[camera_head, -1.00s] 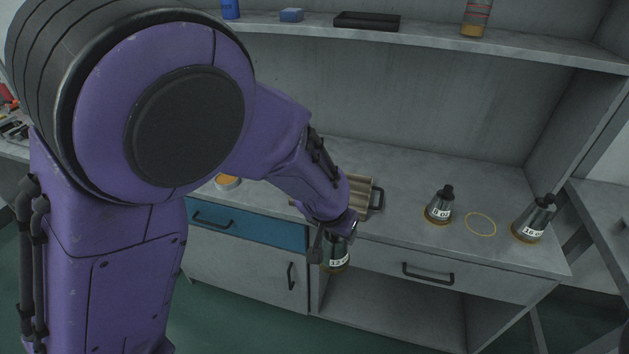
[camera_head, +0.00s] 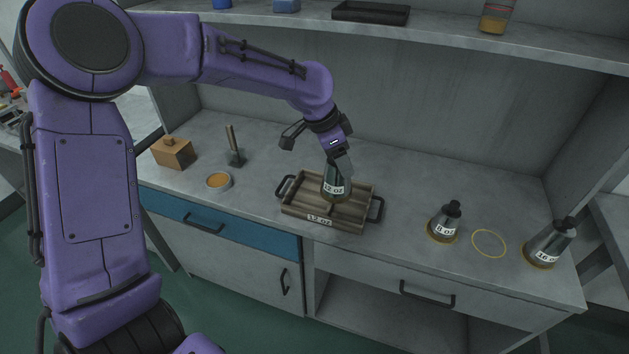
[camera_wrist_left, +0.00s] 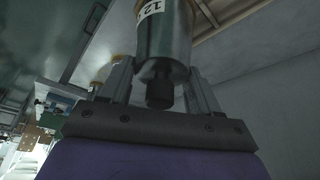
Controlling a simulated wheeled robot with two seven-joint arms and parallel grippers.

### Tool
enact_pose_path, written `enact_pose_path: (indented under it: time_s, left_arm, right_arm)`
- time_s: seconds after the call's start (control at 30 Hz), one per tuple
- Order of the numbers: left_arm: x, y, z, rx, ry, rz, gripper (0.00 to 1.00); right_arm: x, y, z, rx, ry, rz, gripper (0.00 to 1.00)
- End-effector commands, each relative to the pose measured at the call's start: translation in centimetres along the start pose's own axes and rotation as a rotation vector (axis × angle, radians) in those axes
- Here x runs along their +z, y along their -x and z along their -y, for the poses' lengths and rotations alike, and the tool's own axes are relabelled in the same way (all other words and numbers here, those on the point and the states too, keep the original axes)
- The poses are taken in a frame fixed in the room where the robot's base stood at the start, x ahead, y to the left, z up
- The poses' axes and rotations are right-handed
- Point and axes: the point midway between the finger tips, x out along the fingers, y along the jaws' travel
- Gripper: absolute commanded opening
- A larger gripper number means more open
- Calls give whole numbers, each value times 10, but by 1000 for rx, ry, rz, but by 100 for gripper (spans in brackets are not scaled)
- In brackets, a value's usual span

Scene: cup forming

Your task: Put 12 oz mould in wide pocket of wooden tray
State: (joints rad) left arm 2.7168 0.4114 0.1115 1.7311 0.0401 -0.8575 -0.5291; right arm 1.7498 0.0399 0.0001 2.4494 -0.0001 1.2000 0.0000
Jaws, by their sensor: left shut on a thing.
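The 12 oz mould (camera_head: 337,186) is a dark metal cone with a white label, and my left gripper (camera_head: 338,163) is shut on its upper end. It is about upright, over the wooden tray (camera_head: 300,211). I cannot tell whether its base touches the tray floor. The tray has black side handles, a divider and a "12 oz" label on its front. The mould partly hides the inside of the tray. In the left wrist view the mould (camera_wrist_left: 164,42) fills the space between the fingers, with its knob toward the palm. My right gripper is not in view.
The 8 oz mould (camera_head: 443,224) and 16 oz mould (camera_head: 549,244) stand to the right, with an empty yellow ring (camera_head: 489,243) between them. A round orange-filled dish (camera_head: 218,181), a brush (camera_head: 235,152) and a wooden block (camera_head: 173,153) are to the left. A shelf (camera_head: 420,28) is above.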

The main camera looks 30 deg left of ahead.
Motion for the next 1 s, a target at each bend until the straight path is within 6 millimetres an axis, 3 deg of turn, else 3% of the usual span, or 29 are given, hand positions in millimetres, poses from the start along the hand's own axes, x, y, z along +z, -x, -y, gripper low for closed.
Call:
enact_pose_path:
  time_s: [0.2,0.4,0.6,0.8,1.0]
  left_arm:
    - [26,-13,59,-1,9,-2,0]
    - [51,-49,90,-2,8,-1,0]
    - [62,-66,106,-3,6,-2,0]
    - [72,-91,105,-2,5,-2,0]
    - [73,-94,105,-4,4,-4,0]
  right_arm:
    - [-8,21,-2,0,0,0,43]
    - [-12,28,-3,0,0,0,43]
    - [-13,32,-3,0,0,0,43]
    - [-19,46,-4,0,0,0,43]
    - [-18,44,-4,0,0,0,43]
